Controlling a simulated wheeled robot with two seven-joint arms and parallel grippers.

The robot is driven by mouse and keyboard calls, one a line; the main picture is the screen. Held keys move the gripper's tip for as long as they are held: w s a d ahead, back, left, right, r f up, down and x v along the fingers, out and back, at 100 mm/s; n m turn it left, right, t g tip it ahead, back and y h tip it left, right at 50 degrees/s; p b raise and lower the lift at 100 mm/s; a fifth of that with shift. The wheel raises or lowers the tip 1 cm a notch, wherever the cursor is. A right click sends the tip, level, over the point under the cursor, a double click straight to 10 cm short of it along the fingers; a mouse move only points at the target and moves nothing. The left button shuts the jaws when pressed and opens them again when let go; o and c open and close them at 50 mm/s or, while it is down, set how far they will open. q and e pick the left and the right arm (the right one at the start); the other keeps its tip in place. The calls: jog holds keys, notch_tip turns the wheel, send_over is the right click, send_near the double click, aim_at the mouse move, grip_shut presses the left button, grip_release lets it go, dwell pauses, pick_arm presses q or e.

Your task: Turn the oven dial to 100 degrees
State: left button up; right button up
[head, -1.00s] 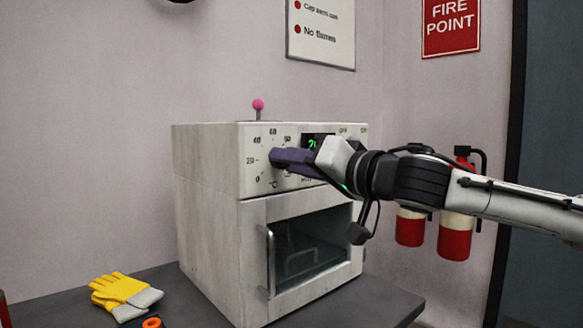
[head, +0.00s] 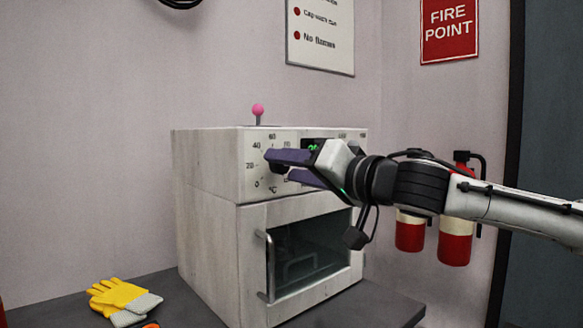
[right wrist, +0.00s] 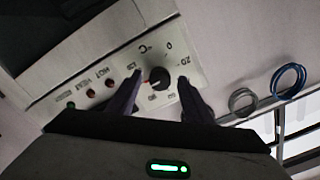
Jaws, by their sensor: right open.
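The white oven (head: 208,215) stands on the dark table, with its dial (head: 280,169) at the front upper left, partly hidden by my gripper. Printed numbers ring the dial. In the right wrist view the dial (right wrist: 158,78) is a round black knob; I cannot tell clearly which number its mark faces. My right gripper (head: 279,165) is open at the front panel, its purple fingers on either side of the dial. In the right wrist view the right gripper (right wrist: 160,84) has a gap between each finger and the knob. My left gripper is not in view.
A green display (head: 313,148) is lit beside the dial. The oven door (head: 315,250) is closed, with an upright handle (head: 266,265). A pink-topped pin (head: 258,110) stands on or behind the oven. Yellow gloves (head: 118,297) lie at left. Fire extinguishers (head: 456,240) are at right.

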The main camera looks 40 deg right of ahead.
jog(key=s+d, duration=0.1)
jog(key=s, duration=0.9)
jog(key=shift+s+f, duration=0.1)
dwell(0.5)
